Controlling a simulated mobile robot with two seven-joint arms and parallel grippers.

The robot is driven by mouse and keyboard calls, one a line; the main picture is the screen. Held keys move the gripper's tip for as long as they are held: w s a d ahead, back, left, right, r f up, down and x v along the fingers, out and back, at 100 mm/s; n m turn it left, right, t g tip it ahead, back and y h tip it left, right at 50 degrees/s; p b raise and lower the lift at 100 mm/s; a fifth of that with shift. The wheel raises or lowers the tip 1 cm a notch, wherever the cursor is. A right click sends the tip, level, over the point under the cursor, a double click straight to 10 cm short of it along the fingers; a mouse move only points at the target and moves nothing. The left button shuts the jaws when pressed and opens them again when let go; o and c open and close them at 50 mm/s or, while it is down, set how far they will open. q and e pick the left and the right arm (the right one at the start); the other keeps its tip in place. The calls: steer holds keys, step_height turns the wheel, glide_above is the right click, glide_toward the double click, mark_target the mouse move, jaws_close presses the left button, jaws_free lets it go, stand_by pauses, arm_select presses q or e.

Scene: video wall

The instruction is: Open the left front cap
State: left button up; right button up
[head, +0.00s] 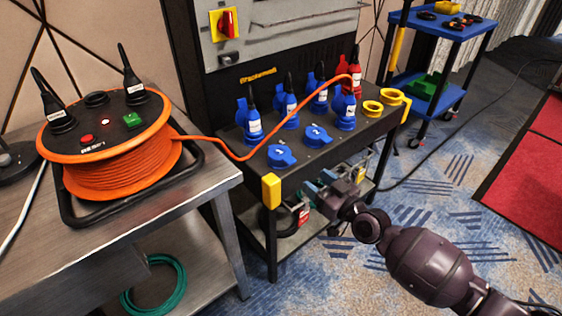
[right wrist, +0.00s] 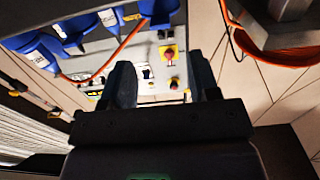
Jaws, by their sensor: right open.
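The left front cap is a round blue lid marked 1 (head: 281,155), closed flat on the black socket panel (head: 345,149) near its front left corner. A similar blue lid marked 2 (head: 316,136) lies shut to its right. My right gripper (head: 320,182) is open and empty, in front of and below the panel's front edge, apart from both lids. In the right wrist view its two dark fingers (right wrist: 160,68) are spread with nothing between them. Blue parts (right wrist: 35,52) show at upper left there; I cannot tell which socket they belong to. My left gripper is out of view.
Blue plugs (head: 289,108) and a red plug (head: 351,85) stand behind the lids. An orange cable (head: 240,157) arches from the reel (head: 110,160) over the panel. A yellow corner block (head: 271,191) marks the panel's left end. Yellow sockets (head: 391,97) sit at right.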

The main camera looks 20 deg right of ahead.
mark_target(292, 161)
steer(key=b+x, duration=0.1)
steer(key=x, duration=0.7)
steer(key=shift+w+f, duration=0.15)
steer(key=shift+x, duration=0.85)
steer(key=shift+c, duration=0.3)
jaws_close()
